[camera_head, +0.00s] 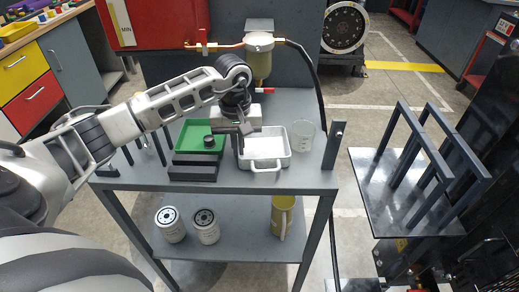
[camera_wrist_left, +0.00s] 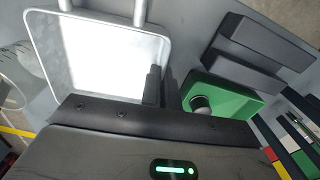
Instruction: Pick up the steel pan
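The steel pan (camera_head: 268,146) is a pale rectangular tray with loop handles, resting on the grey cart top (camera_head: 315,177). It also shows in the left wrist view (camera_wrist_left: 105,62), where its inside looks empty. My left gripper (camera_head: 239,146) points down at the pan's left rim, between the pan and the green tray. In the left wrist view a dark finger (camera_wrist_left: 153,85) overlaps the pan's side wall. The other finger is not clear, so I cannot tell whether they close on the rim. My right gripper is not in view.
A green tray (camera_head: 187,138) with a black round piece (camera_head: 208,142) and dark blocks (camera_head: 194,166) stand left of the pan. A clear beaker (camera_head: 303,136) stands close on its right. A filter bowl (camera_head: 259,55) hangs behind. Two filters and a yellow jug (camera_head: 283,215) are below.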

